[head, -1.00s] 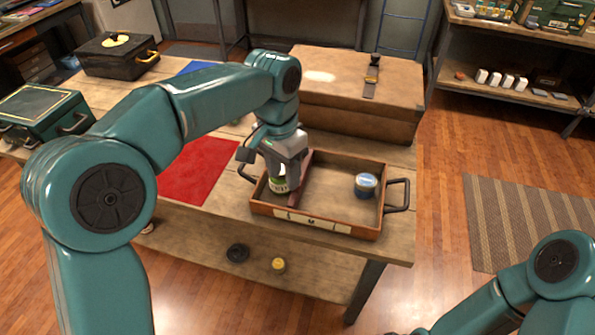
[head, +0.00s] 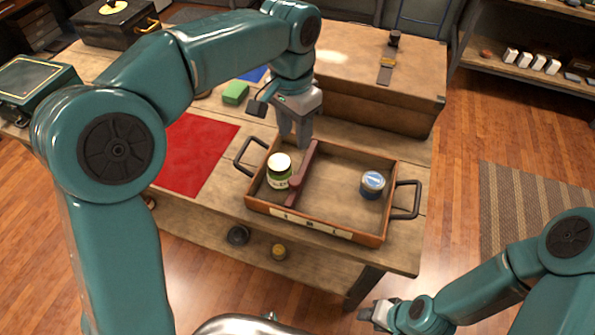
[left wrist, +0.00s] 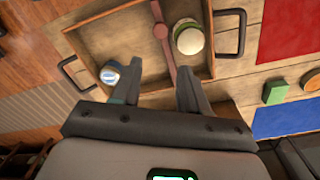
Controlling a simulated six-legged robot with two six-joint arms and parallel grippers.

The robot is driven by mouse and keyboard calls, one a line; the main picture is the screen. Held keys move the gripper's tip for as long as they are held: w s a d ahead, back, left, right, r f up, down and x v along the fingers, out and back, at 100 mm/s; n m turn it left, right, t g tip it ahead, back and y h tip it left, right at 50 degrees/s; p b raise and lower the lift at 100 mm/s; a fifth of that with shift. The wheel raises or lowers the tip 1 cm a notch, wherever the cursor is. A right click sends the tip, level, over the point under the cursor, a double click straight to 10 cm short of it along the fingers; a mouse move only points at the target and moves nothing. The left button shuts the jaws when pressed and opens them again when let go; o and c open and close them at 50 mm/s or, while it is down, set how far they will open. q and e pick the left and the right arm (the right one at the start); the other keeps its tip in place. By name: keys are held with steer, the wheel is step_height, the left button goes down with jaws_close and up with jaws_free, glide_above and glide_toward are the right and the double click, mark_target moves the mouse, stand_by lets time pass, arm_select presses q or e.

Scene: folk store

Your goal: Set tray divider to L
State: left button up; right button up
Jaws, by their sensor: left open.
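A shallow wooden tray (head: 340,218) stands on the workbench, with a dark red divider (head: 305,165) set left of its middle. The divider has a round knob, and its front end meets the front wall near the leftmost mark of a pale label strip (head: 311,225); the letters are too small to read. My left gripper (head: 294,138) is open above the tray's back wall, by the divider's far end. In the left wrist view, the divider (left wrist: 163,40) runs between the spread fingers, with nothing gripped. My right gripper (head: 378,314) is low at the front, off the bench, its jaws unclear.
Black handles stick out at both ends. A large wooden chest (head: 375,85) is behind, a red mat (head: 198,150) to the left.

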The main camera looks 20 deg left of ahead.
mark_target(295, 180)
arm_select(q)
steer(key=f, duration=1.4)
steer(key=shift+s+b, duration=0.3)
steer(key=shift+d+f, duration=0.1)
steer(key=shift+f, duration=0.3)
